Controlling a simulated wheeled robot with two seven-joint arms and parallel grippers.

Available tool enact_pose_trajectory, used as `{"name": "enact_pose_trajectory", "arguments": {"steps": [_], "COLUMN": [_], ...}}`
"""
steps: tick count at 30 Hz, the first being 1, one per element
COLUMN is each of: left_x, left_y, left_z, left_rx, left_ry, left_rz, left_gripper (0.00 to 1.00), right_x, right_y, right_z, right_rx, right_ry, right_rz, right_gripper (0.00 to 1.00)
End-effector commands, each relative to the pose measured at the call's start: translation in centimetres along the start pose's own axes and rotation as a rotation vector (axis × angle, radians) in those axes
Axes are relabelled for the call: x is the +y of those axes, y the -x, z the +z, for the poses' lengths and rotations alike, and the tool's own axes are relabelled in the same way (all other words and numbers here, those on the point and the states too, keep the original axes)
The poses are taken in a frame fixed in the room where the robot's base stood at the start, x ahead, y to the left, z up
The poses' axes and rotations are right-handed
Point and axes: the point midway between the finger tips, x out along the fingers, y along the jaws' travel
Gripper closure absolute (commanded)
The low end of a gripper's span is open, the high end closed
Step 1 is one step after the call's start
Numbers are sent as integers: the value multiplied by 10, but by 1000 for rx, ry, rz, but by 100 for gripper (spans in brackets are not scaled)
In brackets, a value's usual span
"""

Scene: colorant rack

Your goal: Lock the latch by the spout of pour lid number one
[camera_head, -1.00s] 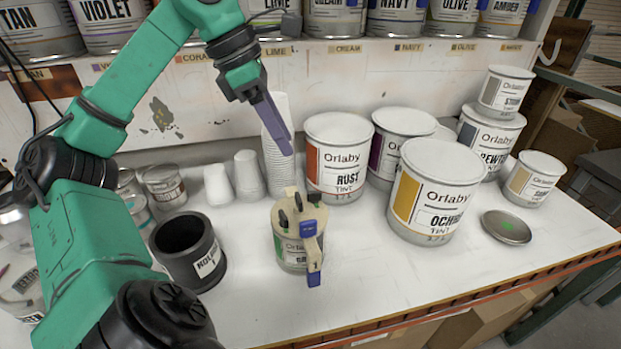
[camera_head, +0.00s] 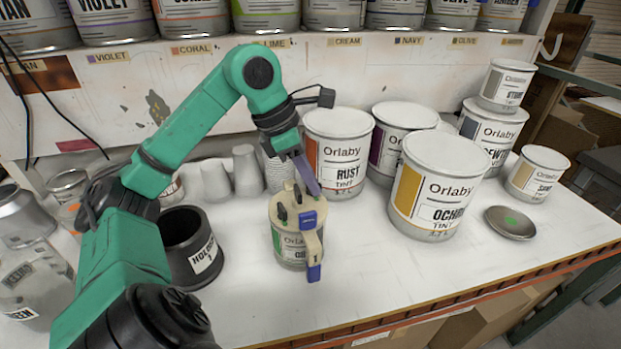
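A small Orlaby can (camera_head: 288,247) with a green stripe stands upright on the white bench, a beige pour lid (camera_head: 290,213) on top. Dark upright latches (camera_head: 281,212) sit around the lid's rim. A beige arm with a blue block (camera_head: 308,220) on top and a blue tip (camera_head: 314,272) hangs over the front right side. I cannot tell for certain which part is the spout. My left gripper (camera_head: 316,190) points down with its purple fingers just above the lid's back right edge. The fingers overlap edge-on, so their opening is hidden. My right gripper is not in view.
A black holder (camera_head: 180,240) stands left of the can. The large Ochre tin (camera_head: 437,185) and a flat round lid (camera_head: 510,222) are to the right. The bench in front is clear.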

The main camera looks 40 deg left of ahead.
Motion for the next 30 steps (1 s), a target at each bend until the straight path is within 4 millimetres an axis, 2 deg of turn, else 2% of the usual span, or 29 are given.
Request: {"name": "enact_pose_trajectory", "arguments": {"steps": [30], "left_x": [1], "left_y": [1], "left_z": [0], "left_rx": [0], "left_ry": [-92], "left_rz": [-39], "left_gripper": [100], "right_x": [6], "right_y": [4], "right_z": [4], "right_rx": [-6], "right_ry": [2], "right_rz": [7], "right_gripper": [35]}}
